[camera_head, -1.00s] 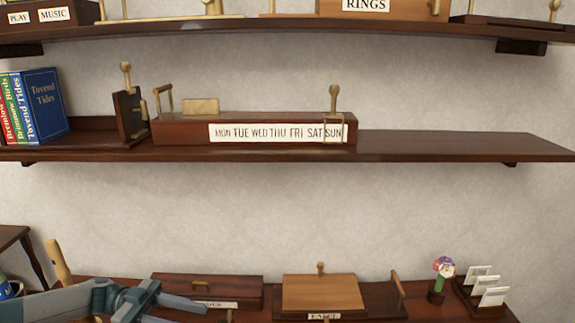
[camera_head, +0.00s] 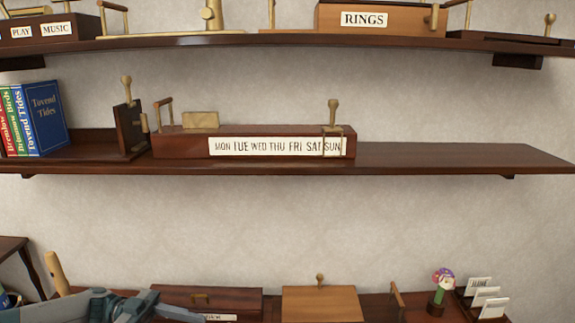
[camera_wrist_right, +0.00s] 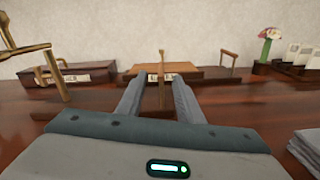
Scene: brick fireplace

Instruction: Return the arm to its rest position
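My left gripper (camera_head: 165,313) comes in at the bottom left of the head view, partly cut off by the lower edge. One grey finger shows, pointing right, in front of the dark red box; nothing is seen held. My right gripper (camera_wrist_right: 158,82) shows in the right wrist view with its two grey fingers apart. A thin brass-coloured post (camera_wrist_right: 162,66) on a wooden base appears between them, and I cannot tell whether it is touched. My right arm is not in the head view.
A weekday box (camera_head: 180,146) stands on the middle shelf (camera_head: 450,158), right of books (camera_head: 45,115). The shelf's right part is clear. Below are a dark red box (camera_head: 230,298), a light wooden panel (camera_head: 320,303), a flower (camera_head: 442,280) and a card rack (camera_head: 482,300).

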